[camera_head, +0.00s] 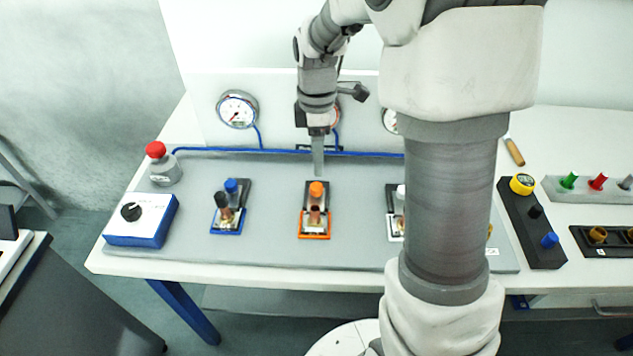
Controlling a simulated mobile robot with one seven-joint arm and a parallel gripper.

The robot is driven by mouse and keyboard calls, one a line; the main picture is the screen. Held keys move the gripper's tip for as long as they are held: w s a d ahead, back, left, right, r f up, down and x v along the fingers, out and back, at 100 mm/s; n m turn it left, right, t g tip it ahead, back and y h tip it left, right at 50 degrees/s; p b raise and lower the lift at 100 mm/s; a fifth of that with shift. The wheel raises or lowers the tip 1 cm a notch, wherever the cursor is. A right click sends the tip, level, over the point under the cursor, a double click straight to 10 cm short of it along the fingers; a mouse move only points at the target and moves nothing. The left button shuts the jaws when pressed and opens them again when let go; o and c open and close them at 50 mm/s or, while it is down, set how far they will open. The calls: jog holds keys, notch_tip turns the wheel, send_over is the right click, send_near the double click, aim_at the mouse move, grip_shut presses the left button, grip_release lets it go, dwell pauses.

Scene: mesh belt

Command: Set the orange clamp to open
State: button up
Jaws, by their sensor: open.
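The orange clamp (314,223) sits in the middle of the grey panel on the table. It has an orange-edged base plate and an orange knob (316,189) on top, with a brownish part below the knob. Whether the clamp is open or closed I cannot tell at this size. My gripper (318,170) points down just behind and above the orange knob, apart from it. Its fingers show edge-on, look open and hold nothing visible.
A blue clamp (228,208) stands to the left and a white clamp (395,222) to the right, partly hidden by my arm. A blue pipe (270,151) and gauges (237,109) run behind. A red button (156,150) and dial box (142,219) stand at left.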

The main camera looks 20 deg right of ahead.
aim_at(317, 186)
notch_tip(317, 186, down, 9)
jog(key=shift+r, duration=0.1)
dwell(0.3)
grip_shut()
dwell(1.3)
